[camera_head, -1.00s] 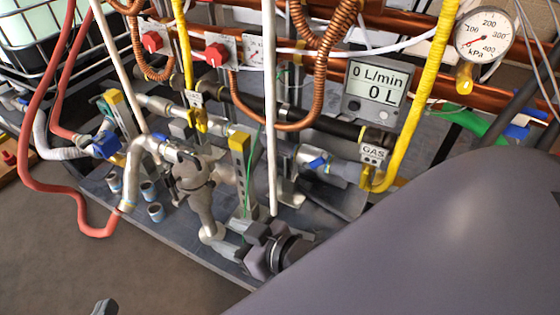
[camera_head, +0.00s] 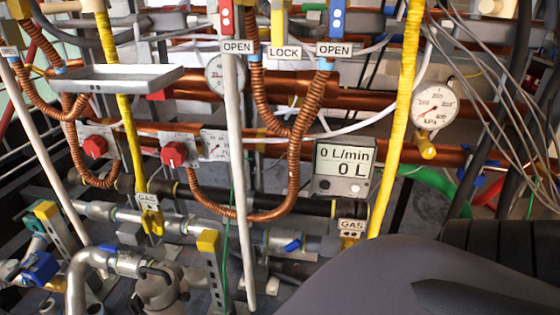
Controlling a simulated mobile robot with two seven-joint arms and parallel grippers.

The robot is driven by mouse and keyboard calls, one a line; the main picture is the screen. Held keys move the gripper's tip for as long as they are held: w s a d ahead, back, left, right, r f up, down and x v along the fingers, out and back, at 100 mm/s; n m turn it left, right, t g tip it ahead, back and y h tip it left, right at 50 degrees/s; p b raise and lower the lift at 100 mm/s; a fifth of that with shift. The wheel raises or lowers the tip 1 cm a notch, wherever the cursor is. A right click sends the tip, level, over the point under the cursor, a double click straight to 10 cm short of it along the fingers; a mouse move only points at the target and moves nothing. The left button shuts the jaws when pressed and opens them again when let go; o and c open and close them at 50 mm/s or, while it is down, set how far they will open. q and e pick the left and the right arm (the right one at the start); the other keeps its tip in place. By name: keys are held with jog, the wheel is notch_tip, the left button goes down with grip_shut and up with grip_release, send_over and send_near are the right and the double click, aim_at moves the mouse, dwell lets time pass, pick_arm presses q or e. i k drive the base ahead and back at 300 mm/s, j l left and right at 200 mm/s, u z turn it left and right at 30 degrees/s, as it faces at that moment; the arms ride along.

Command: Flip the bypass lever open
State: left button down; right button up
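Three coloured levers or handles stand in a row at the top: a red one (camera_head: 227,17), a yellow one (camera_head: 278,20) and a blue one (camera_head: 337,18). Their upper ends are cut off by the frame. Below them are an OPEN label (camera_head: 237,47), a LOCK label (camera_head: 284,52) and another OPEN label (camera_head: 333,49). No readable label says bypass, so I cannot tell which lever is the bypass. Neither gripper is in view. A dark grey link, apparently mine, fills the lower right.
A grey tray (camera_head: 115,78) juts out at the upper left. Vertical white pipes (camera_head: 238,190) and a yellow pipe (camera_head: 398,120) stand in front. Copper coils, red knobs (camera_head: 174,154), a flow meter (camera_head: 343,168) and a pressure gauge (camera_head: 435,105) crowd the middle. Loose cables hang at the right.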

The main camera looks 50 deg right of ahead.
aim_at(296, 243)
jog(key=z, duration=2.55)
jog(key=j, duration=0.1)
